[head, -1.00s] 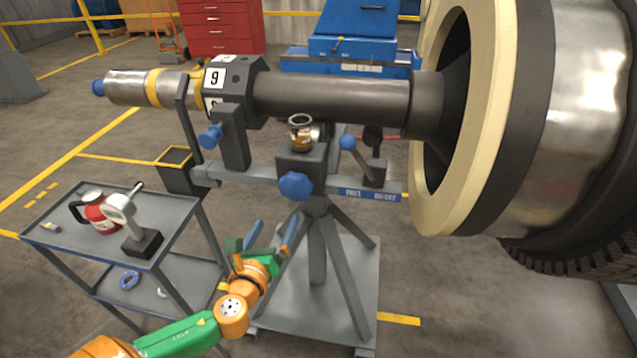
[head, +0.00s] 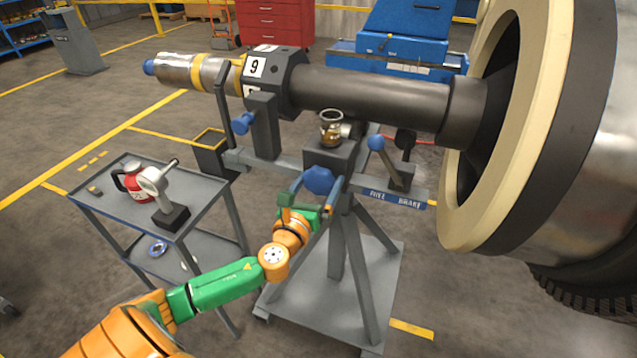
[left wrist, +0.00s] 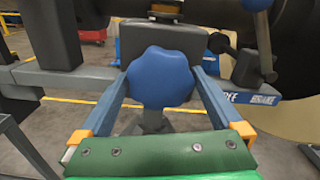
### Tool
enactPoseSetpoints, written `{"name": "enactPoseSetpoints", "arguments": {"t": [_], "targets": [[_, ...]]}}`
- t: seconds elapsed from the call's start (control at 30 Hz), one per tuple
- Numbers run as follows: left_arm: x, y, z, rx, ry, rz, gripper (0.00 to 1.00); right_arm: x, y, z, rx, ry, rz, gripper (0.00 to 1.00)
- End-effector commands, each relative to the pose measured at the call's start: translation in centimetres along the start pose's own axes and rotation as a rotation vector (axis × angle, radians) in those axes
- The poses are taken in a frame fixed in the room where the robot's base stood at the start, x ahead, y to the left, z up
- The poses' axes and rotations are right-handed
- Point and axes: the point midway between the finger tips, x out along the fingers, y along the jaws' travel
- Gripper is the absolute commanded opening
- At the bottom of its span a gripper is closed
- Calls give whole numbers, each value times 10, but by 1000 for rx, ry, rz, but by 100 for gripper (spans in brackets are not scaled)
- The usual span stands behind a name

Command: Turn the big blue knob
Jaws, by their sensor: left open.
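The big blue knob (head: 318,180) is a lobed star knob on the front of the stand's dark block (head: 330,158). In the left wrist view the knob (left wrist: 161,77) sits in the middle, between the two blue fingers. My left gripper (head: 316,178) is open, with one finger on each side of the knob. In the left wrist view both fingers of the left gripper (left wrist: 160,75) reach along the knob's sides; whether they touch it I cannot tell. My right gripper is not in view.
A lever with a blue ball (head: 376,142) stands right of the knob, above the "FREE BRAKE" label (head: 397,199). A smaller blue knob (head: 242,123) is at left. The shaft (head: 370,97) runs above. A grey cart (head: 190,200) with a red container (head: 132,182) stands at left.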

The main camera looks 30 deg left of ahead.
Motion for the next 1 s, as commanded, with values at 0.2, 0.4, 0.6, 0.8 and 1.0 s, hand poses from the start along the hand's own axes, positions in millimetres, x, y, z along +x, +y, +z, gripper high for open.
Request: {"name": "enactPoseSetpoints", "arguments": {"t": [0.2,0.4,0.6,0.8,1.0], "targets": [[0,0,0,0,0,0,57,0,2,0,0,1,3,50],[0,0,0,-3,1,1,33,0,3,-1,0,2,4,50],[0,0,-1,-48,2,1,33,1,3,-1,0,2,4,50],[0,0,-1,-173,1,1,33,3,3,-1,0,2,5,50],[-1,-1,-2,-357,2,1,33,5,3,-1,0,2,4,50]]}}
